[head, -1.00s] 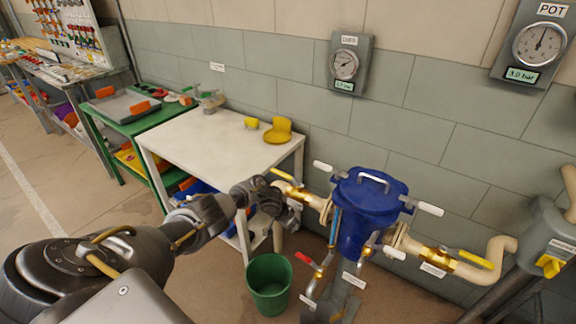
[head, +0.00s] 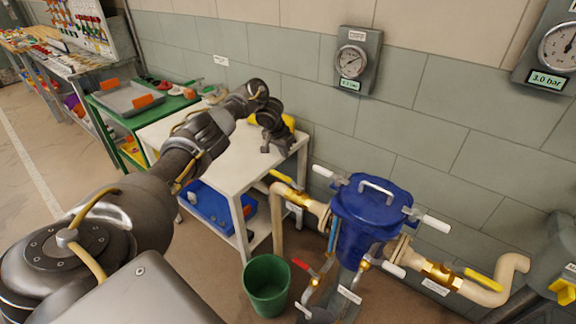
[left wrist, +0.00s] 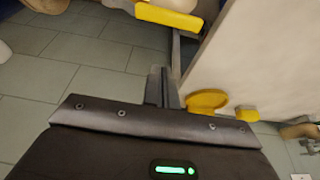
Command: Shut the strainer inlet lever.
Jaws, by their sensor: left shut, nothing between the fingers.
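The blue strainer (head: 368,212) stands upright, with a pipe on each side. The inlet lever (head: 283,178) is a yellow handle on the brass valve on the strainer's left. It lies roughly along the pipe. A yellow handle, apparently this lever, shows at the top of the left wrist view (left wrist: 168,17). My left gripper (head: 279,150) is over the right end of the white table, above and apart from the lever. Its fingers (left wrist: 162,88) are shut and empty in the left wrist view. My right gripper is out of view.
The white table (head: 215,145) holds a yellow dish (left wrist: 207,100) and a yellow block (left wrist: 247,114). A green bucket (head: 267,284) stands on the floor before the strainer. A red-handled drain valve (head: 302,268) is low down. Another yellow lever (head: 483,280) is on the right pipe.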

